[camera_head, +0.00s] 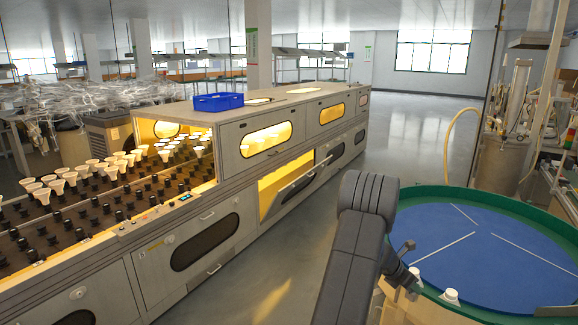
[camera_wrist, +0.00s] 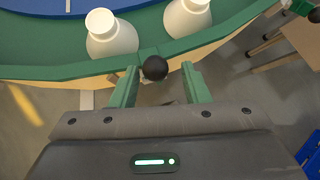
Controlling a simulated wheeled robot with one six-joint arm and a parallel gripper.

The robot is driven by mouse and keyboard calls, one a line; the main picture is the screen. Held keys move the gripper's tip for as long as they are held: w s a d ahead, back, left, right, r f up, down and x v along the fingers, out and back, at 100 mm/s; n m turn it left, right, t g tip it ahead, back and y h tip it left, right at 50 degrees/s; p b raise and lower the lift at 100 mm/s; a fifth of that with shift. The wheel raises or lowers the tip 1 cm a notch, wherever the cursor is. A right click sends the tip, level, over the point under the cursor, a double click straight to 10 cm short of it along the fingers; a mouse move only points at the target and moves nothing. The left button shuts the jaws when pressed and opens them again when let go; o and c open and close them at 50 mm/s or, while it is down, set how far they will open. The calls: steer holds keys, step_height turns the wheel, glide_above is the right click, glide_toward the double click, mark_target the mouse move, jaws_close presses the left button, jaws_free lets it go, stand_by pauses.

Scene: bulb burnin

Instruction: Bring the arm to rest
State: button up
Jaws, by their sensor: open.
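My arm rises from the bottom of the head view, bends at a dark grey elbow and reaches down toward the near edge of the round table (camera_head: 440,193). My gripper (camera_wrist: 159,74) shows in the wrist view with its two green fingers apart. It is open beside the table's green rim. A black ball-shaped knob (camera_wrist: 155,68) shows between the fingertips; I cannot tell if anything touches it. Two white bulbs, a left one (camera_wrist: 112,38) and a right one (camera_wrist: 187,18), lie past the fingertips at the rim. In the head view the fingers are too small to make out.
The table has a blue top (camera_head: 480,262) with thin white strips. A long grey burn-in machine (camera_head: 200,245) with lit windows stands left, with rows of white bulbs (camera_head: 60,178) and a blue crate (camera_head: 218,102) on top. Open floor (camera_head: 408,130) lies between and behind.

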steer(key=shift+s+a+f+m+t+h+b, duration=0.15)
steer(key=shift+t+h+b, duration=0.3)
steer(key=shift+b, duration=2)
steer(key=shift+s+a+f+m+t+h+b, duration=0.2)
steer(key=shift+h+b, duration=0.5)
steer(key=shift+b, duration=1.8)
steer(key=shift+s+a+f+n+t+h+b, duration=0.1)
steer(key=shift+a+f+t+h+b, duration=0.35)
steer(key=shift+b, duration=2)
steer(key=shift+d+r+h+b, duration=0.1)
steer(key=shift+r+h+b, duration=0.25)
steer(key=shift+b, duration=0.4)
